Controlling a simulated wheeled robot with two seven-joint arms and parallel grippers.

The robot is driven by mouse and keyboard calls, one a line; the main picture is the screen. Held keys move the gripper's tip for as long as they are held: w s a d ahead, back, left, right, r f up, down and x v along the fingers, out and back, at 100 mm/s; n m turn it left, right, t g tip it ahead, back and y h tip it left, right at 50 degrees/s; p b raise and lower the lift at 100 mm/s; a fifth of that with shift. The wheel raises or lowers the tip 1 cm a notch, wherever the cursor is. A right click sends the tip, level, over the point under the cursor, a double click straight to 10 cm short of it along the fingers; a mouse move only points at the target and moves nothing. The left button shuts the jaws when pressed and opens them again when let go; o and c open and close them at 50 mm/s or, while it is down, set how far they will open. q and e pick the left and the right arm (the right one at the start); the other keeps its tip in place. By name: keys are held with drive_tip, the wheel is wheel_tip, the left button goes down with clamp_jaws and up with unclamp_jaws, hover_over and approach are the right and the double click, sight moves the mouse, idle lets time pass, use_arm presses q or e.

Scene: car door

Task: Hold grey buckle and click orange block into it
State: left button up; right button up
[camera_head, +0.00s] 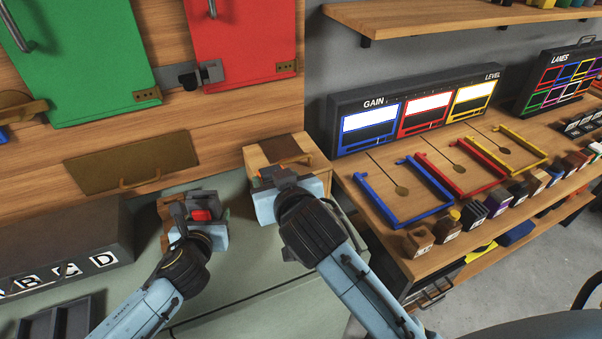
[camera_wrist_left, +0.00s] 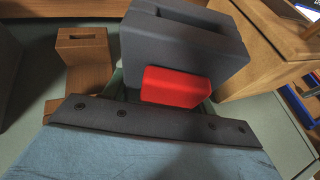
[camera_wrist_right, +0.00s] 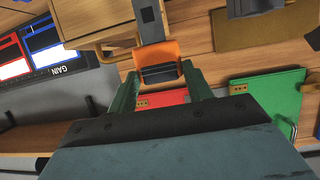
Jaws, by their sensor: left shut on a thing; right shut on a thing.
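The grey buckle (camera_head: 181,209), with a red button (camera_head: 201,214), is in my left gripper (camera_head: 190,224) at the lower left of the head view. In the left wrist view the buckle (camera_wrist_left: 185,45) fills the top middle, its slot facing up and the red button toward my wrist. The left fingers are mostly hidden. My right gripper (camera_wrist_right: 158,90) is shut on the orange block (camera_wrist_right: 158,49), which has a grey metal tongue (camera_wrist_right: 148,15) extending away from my wrist. In the head view the right gripper (camera_head: 287,180) is right of the buckle, apart from it, and mostly hides the block.
A wooden box (camera_head: 262,157) stands just behind my right gripper. A slotted wooden block (camera_wrist_left: 85,60) is beside the buckle. A dark lettered case (camera_head: 65,250) lies left. Green (camera_head: 85,60) and red (camera_head: 240,40) panels stand behind. The workbench (camera_head: 375,205) at right holds coloured frames and small blocks.

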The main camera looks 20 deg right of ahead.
drive_tip(key=w+a+r+m+h, duration=0.2)
drive_tip(key=a+r, duration=0.3)
drive_tip(key=a, duration=0.2)
drive_tip(key=w+a+r+m+h, duration=0.1)
drive_tip(key=w+a+r+h, duration=0.1)
drive_tip(key=a+r, duration=0.4)
drive_tip(key=shift+w+a+m+h, duration=0.35)
drive_tip(key=shift+a+m+h, duration=0.05)
drive_tip(key=shift+a, duration=0.8)
drive_tip(key=shift+f, duration=2.9)
drive_tip(key=shift+f, duration=1.15)
drive_tip(key=shift+r, duration=0.1)
drive_tip(key=shift+r, duration=0.65)
